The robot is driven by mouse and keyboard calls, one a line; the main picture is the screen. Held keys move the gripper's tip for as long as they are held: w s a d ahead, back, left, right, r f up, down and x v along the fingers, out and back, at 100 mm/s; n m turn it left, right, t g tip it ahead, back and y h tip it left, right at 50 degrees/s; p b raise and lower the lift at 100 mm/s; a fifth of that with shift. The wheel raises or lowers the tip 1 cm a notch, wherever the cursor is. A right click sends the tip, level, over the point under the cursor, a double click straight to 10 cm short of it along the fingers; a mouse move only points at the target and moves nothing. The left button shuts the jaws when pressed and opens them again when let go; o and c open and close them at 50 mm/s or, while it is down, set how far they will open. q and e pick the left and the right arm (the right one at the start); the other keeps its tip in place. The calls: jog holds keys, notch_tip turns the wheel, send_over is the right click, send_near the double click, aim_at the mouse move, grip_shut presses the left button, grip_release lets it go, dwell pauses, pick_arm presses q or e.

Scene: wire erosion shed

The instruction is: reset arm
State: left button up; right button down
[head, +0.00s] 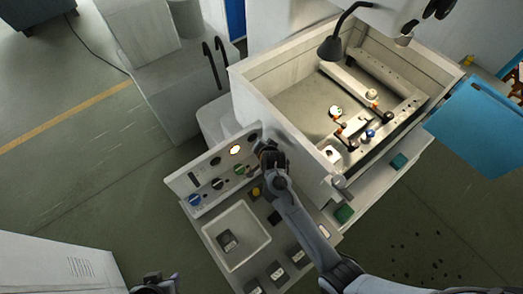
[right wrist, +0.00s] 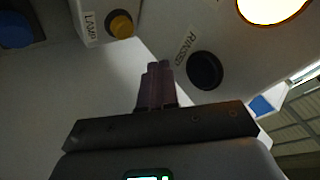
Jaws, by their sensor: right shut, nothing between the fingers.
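My right arm reaches in from the bottom right of the head view. Its gripper (head: 266,150) is at the right end of the upright control panel (head: 205,180). In the right wrist view the right fingers (right wrist: 158,82) are shut together and empty. Their tips are close to a black round knob (right wrist: 205,70) on a labelled panel; I cannot tell if they touch it. A yellow button (right wrist: 120,25) marked LAMP is at the upper left. Dark parts of what seems to be my left gripper (head: 155,284) show at the bottom edge of the head view, mostly cut off.
A lit round lamp (head: 235,150) and several knobs are on the panel. A white tray (head: 238,238) holding a dark block (head: 228,241) lies below it. The open machine tank (head: 300,100) with fixtures stands right, under a desk lamp (head: 332,46).

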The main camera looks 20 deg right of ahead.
jog(key=shift+r+p, duration=0.35)
jog(key=shift+r, duration=0.3)
pick_arm(q)
jog(key=shift+r, duration=0.7)
pick_arm(e)
jog(key=shift+s, duration=0.1)
pick_arm(q)
notch_tip(320, 180, up, 4)
jog(key=p, duration=0.3)
jog(key=shift+f+p, duration=0.2)
jog(key=shift+p, duration=0.1)
pick_arm(e)
jog(key=s+d+r+n+g, duration=0.1)
jog(key=s+r+n+g, duration=0.1)
jog(key=s, duration=0.9)
jog(key=s+d+r+n+g+y, duration=0.1)
jog(key=s+r+n, duration=0.4)
jog(key=s, duration=0.5)
jog(key=s+d+r+n+g, duration=0.1)
jog(key=s+r+n, duration=0.3)
jog(key=s, duration=0.7)
jog(key=shift+s+d+n+g, duration=0.35)
jog(key=shift+d+n+g, duration=0.05)
jog(key=shift+n+g, duration=0.4)
pick_arm(q)
jog(key=shift+d, duration=0.1)
